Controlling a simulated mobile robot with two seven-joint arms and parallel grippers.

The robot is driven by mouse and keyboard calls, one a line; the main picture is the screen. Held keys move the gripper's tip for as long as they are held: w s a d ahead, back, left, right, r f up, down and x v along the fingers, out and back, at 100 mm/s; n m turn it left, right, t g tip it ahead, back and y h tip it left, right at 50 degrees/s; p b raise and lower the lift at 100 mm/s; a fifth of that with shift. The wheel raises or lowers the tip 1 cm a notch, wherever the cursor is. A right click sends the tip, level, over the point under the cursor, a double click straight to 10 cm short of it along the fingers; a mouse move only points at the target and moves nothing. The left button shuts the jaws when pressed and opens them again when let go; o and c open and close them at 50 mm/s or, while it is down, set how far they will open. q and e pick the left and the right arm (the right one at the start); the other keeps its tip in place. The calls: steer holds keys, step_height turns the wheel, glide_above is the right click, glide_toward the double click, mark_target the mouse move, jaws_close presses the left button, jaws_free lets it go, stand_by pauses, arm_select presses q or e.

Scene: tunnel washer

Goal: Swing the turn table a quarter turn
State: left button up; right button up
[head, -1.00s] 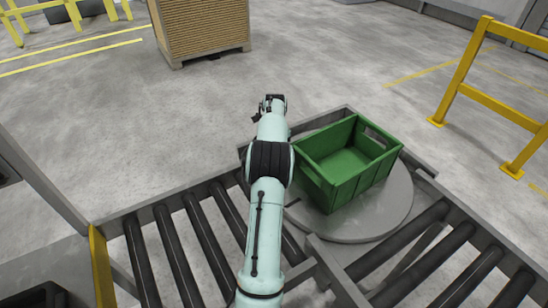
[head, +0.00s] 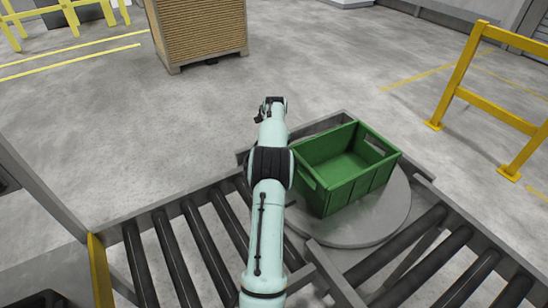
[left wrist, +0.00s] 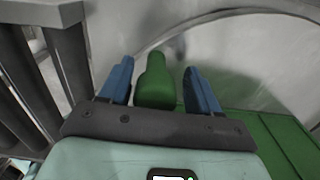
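The turn table (head: 385,222) is a round grey disc set in the corner of the roller conveyor. A green crate (head: 340,196) stands on it, empty inside as far as I can see, and also shows at the lower right of the left wrist view (left wrist: 285,135). In the left wrist view a green knob-like handle (left wrist: 155,82) stands between the blue fingers of my left gripper (left wrist: 158,80). The fingers are apart, with a narrow gap on each side of the handle. My arm hides the handle and the fingers in the head view. My right gripper is out of view.
Dark conveyor rollers (head: 210,245) run on the left and more rollers (head: 430,275) on the right. A yellow guard rail (head: 490,105) stands at the right. The floor between is clear.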

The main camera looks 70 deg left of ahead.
arm_select(q)
steer(key=shift+f, duration=0.1)
step_height(320, 180, up, 12)
steer(key=shift+w+a+f, duration=0.1)
steer(key=shift+f, duration=0.1)
steer(key=shift+r, duration=0.9)
stand_by(0.4)
